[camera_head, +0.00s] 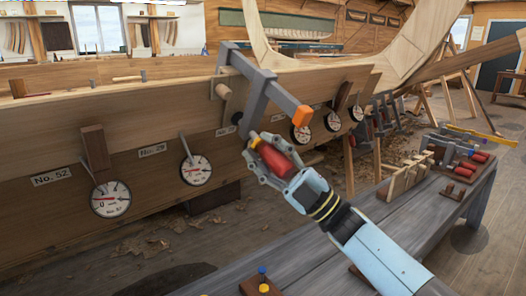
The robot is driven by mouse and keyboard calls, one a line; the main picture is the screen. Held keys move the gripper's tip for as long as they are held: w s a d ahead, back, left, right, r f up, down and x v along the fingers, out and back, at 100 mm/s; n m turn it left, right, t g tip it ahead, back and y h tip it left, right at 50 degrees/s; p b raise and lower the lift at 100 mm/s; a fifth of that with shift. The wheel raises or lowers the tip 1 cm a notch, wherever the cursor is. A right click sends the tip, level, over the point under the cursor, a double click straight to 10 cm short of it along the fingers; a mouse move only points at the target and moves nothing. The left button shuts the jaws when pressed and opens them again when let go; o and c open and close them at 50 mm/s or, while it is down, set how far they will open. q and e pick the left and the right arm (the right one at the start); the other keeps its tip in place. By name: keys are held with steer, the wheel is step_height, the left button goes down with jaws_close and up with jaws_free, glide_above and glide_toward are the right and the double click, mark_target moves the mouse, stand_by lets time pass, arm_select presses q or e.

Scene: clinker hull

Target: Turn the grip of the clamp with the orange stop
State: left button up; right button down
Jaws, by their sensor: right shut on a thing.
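The grey clamp (262,83) straddles the top plank of the hull. An orange stop (302,116) sits at the end of its bar. Its red grip (275,160) lies below the bar, in front of the planking. My right gripper (268,156) is shut on the red grip, with its fingers around it. The fingers partly hide the grip. My left gripper is not in view.
The wooden hull planking (130,133) runs across the left, with round dial gauges such as this one (110,198) hung on it. A grey bench (330,262) stands at the lower right. It carries a wooden rack (408,174) and several red-handled tools (466,171).

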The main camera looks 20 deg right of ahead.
mark_target(291, 174)
steer(key=shift+f, duration=0.1)
steer(key=c, duration=0.9)
jaws_free()
steer(key=shift+d, duration=0.2)
steer(key=shift+c, duration=0.2)
steer(key=shift+o, duration=0.4)
steer(key=shift+a, duration=0.1)
steer(key=v, duration=1.2)
